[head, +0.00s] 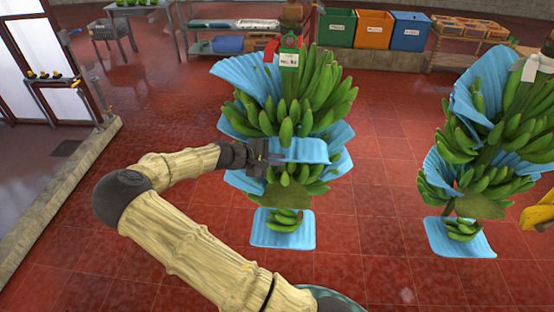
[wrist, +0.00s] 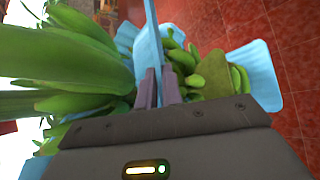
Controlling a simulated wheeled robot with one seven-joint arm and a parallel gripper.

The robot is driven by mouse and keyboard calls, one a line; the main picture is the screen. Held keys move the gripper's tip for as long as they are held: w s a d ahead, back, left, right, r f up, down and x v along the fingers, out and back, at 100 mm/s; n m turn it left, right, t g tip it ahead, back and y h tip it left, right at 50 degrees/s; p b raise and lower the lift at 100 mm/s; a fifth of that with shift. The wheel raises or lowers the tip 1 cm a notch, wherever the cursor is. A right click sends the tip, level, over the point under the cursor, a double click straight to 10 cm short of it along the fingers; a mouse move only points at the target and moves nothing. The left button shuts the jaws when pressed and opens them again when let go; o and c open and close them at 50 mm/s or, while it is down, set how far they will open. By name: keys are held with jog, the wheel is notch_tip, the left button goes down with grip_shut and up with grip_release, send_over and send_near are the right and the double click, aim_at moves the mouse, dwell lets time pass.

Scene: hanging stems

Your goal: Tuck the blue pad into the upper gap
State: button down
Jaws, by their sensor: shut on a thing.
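My gripper (head: 268,158) is shut on a blue pad (head: 305,150) at the left side of the near hanging banana stem. In the wrist view the fingers (wrist: 158,88) pinch this pad, seen edge-on (wrist: 154,42). The pad lies roughly level between the large upper bananas (head: 305,95) and the smaller lower bananas (head: 290,188). In the wrist view, large bananas (wrist: 70,65) are left of the pad and smaller ones (wrist: 190,65) right. How deep its far edge sits is unclear. The upper gap itself is largely hidden by pad and fruit.
Other blue sheets sit on this stem, at its top (head: 245,75) and bottom (head: 283,230). A second wrapped stem (head: 480,150) hangs at right. Colored bins (head: 373,29) and a steel table (head: 235,22) stand behind. Red floor around the stem is clear.

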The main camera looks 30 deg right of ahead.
jog(key=c, duration=1.5)
grip_release()
jog(key=b+v, duration=0.6)
jog(key=v, duration=1.1)
jog(key=shift+a+r, duration=0.15)
jog(key=shift+a, duration=0.05)
jog(key=shift+d, duration=0.1)
